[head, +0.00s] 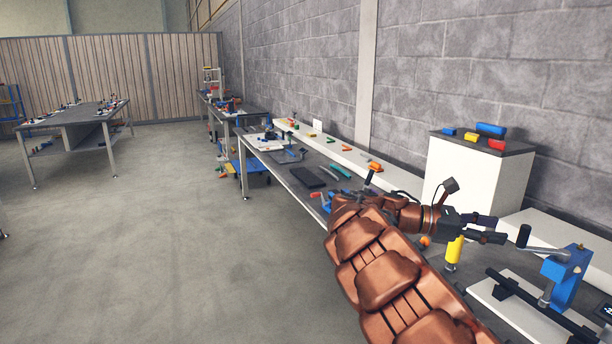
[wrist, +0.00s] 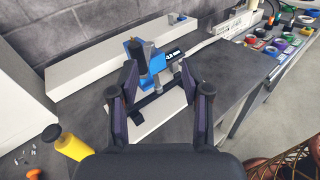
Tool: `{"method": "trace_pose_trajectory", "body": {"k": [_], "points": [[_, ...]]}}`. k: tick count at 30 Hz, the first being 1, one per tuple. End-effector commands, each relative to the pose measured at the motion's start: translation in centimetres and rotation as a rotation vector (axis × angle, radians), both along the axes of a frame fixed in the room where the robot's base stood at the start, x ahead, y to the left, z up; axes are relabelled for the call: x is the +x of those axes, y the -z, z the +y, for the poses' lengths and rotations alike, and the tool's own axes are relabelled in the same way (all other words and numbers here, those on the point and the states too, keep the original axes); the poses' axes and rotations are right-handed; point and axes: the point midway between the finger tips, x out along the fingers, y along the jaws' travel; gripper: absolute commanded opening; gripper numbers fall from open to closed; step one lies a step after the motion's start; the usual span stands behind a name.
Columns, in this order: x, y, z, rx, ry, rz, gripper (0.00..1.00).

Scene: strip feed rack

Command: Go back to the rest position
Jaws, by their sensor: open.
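My gripper (head: 492,229) is open and empty. It is held above the right part of the workbench, to the left of a blue clamp-like device (head: 566,275) with a dark handle. In the wrist view my gripper (wrist: 160,100) shows both fingers spread apart, with the blue device (wrist: 152,62) beyond them. A dark rail (head: 540,303) on a white base (head: 515,300) lies at the foot of the device. A yellow bottle (head: 453,252) stands just below my gripper; it also shows in the wrist view (wrist: 70,145).
A white cabinet (head: 465,180) with blue, yellow and red blocks on top stands behind my gripper. The long workbench (head: 275,165) runs along the grey wall. Another table (head: 70,118) stands far left. The floor (head: 180,240) to the left is clear.

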Motion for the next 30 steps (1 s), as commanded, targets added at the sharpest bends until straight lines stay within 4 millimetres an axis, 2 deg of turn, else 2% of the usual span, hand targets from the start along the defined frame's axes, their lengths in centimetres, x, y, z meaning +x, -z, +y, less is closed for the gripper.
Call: {"method": "trace_pose_trajectory", "body": {"k": [3,7,14,23,30], "points": [[-4.0,-0.7,-0.8,0.051,0.065,-0.117,0.48],[-8.0,-0.3,-1.3,0.12,0.132,-0.248,0.48],[-14.7,1.8,-0.4,0.257,0.264,-0.478,0.48],[-22.3,6.5,3.6,0.462,0.458,-0.749,0.48],[-27.2,10.7,9.2,0.639,0.635,-0.919,0.48]]}}
